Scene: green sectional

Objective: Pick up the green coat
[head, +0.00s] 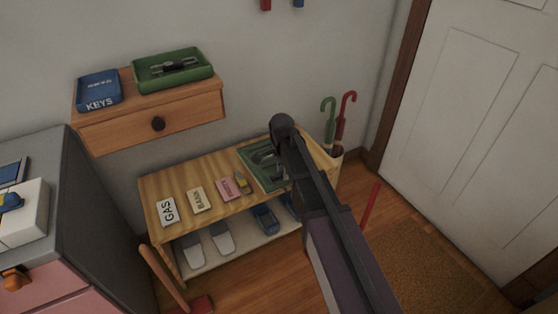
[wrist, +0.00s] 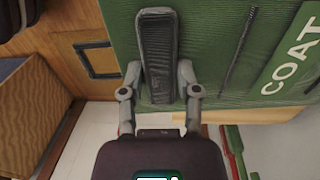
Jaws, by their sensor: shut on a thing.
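No coat garment shows. A flat green thing with a white COAT label (wrist: 292,62) fills the upper right of the wrist view. In the head view a green tray (head: 250,172) lies on the low wooden bench, partly hidden behind my arm. My gripper (wrist: 158,75) is over the green surface, its grey fingers closed on both sides of a long dark ribbed piece (wrist: 157,40). Whether that piece is part of the green thing I cannot tell. In the head view my arm hides the fingertips.
Labelled cards (head: 198,200) lie on the bench (head: 155,188), with shoes (head: 222,238) below. A wall shelf (head: 200,105) holds a blue KEYS tray (head: 99,90) and another green tray (head: 173,70). Umbrellas (head: 343,120) stand at the bench's right end. The doormat (head: 420,265) is clear.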

